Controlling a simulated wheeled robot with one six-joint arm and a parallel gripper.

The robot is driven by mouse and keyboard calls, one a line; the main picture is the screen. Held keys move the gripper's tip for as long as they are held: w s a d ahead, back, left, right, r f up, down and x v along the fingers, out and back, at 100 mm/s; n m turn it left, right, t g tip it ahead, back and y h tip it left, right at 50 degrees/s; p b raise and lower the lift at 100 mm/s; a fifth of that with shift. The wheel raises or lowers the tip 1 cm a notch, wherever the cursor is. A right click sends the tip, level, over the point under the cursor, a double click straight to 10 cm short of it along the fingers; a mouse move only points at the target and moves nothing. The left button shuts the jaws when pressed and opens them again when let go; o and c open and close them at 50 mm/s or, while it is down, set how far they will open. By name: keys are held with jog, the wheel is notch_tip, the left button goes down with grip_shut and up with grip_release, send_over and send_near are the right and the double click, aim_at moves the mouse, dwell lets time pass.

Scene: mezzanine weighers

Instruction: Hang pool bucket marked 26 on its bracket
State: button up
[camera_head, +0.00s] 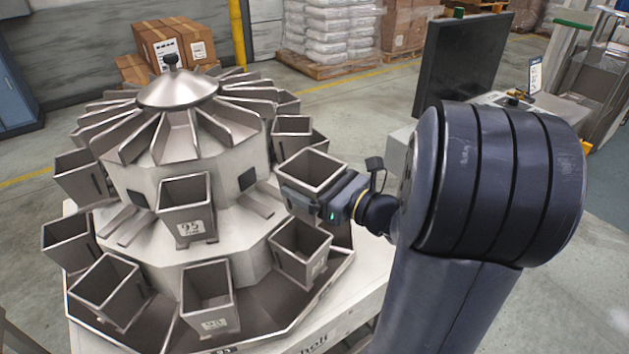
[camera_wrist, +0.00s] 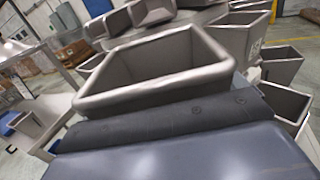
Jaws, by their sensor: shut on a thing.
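A grey steel pool bucket (camera_head: 311,172) is in my gripper (camera_head: 334,203), at the right side of the weigher in the head view. Its open top faces up, slightly tilted, and its number is not visible. It also fills the middle of the wrist view (camera_wrist: 150,106), with the gripper body below it. In the head view, the gripper is shut on the bucket's near right side. A bare bracket with paired arms (camera_head: 258,201) shows on the weigher body, left of the held bucket. I cannot tell whether the bucket touches the weigher behind it.
Hung buckets surround the weigher, including a numbered upper one (camera_head: 187,205) and lower ones (camera_head: 301,251) (camera_head: 207,299) close below. Another bare bracket (camera_head: 129,226) is farther left. A dark screen (camera_head: 459,66) stands behind my arm. Cartons (camera_head: 174,45) stand behind the weigher.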

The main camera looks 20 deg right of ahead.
jog(key=w, duration=0.1)
jog(key=w+a+f+b, duration=0.1)
jog(key=w+a+f, duration=0.1)
jog(key=shift+w+b, duration=0.15)
jog(key=shift+b, duration=0.15)
jog(key=f+b+x, duration=0.1)
jog(key=x, duration=0.9)
jog(key=shift+f, duration=0.3)
jog(key=shift+d+f+b, duration=0.1)
jog(key=shift+f+b, duration=0.4)
jog(key=shift+b, duration=0.05)
jog(key=o, duration=1)
jog(key=shift+f, duration=0.1)
jog(key=b+v, duration=0.1)
jog(key=v, duration=1)
jog(key=shift+w, duration=0.1)
